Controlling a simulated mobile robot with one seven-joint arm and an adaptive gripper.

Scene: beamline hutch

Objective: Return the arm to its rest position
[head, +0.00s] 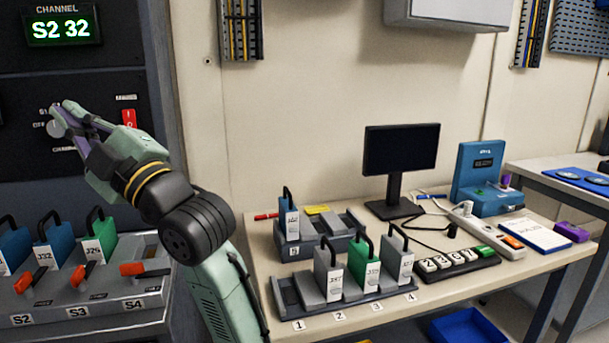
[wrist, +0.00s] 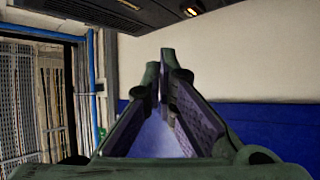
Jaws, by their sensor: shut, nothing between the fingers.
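My gripper (head: 66,117) is raised at the left of the head view, in front of the dark panel (head: 75,180) with a knob (head: 57,128) and a red switch. Its fingertips appear close to the knob; I cannot tell whether they touch it. My arm comes up from the lower middle and bends to the left. In the wrist view my gripper (wrist: 166,58) shows its two purple-padded fingers converging at the tips, shut with nothing between them.
Below my arm, several handled modules stand in a grey rack (head: 90,318) with red levers. At right, a bench (head: 440,290) holds a module tray (head: 365,298), a monitor (head: 400,150) and a blue device (head: 485,175).

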